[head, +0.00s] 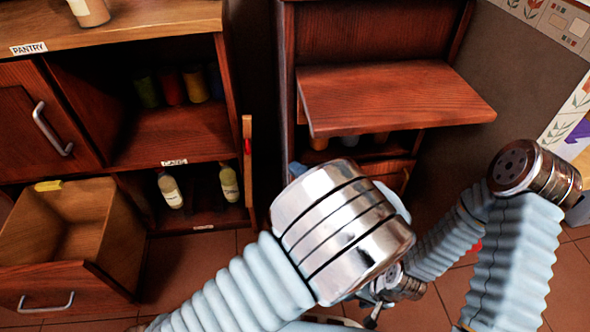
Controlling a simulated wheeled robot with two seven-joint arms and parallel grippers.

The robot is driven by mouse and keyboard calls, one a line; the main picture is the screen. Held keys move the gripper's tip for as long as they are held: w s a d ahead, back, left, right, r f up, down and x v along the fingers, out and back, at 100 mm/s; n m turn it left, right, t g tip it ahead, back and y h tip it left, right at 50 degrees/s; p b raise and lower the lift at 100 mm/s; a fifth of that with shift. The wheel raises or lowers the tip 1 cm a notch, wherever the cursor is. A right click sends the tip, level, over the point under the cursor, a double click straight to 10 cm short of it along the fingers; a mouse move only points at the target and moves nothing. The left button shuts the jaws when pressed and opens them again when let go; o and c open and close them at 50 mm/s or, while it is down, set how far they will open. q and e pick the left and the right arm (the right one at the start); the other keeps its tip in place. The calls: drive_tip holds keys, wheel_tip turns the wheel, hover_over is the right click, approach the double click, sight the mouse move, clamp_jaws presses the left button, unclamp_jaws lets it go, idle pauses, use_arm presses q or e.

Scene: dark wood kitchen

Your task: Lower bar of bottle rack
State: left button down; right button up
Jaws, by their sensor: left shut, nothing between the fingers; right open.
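The bottle rack is the low open bay at left, with two pale bottles, one (171,190) at its middle and one (229,184) near its right side. A narrow wooden bar (247,185) with a red mark stands upright at the rack's right edge, apart from my arms. My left arm comes in from the bottom, and its large metal joint fills the middle; my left gripper is hidden behind it. My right gripper (367,308) is partly visible low in the middle, beyond its small wrist, open and away from the bar.
A drawer (112,225) stands pulled out at the left. A wooden flap (395,95) juts out from the right cabinet. Several jars (172,88) stand on the shelf above the rack. Tiled floor (190,265) is clear in front of the rack.

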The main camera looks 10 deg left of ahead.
use_arm(q)
drive_tip(key=w+a, duration=0.4)
drive_tip(key=a, duration=0.5)
drive_tip(key=shift+w+a+f, duration=0.15)
drive_tip(key=shift+a+f, duration=0.15)
drive_tip(key=shift+f, duration=0.05)
drive_tip(key=shift+a+b, duration=0.1)
drive_tip(key=shift+b, duration=0.2)
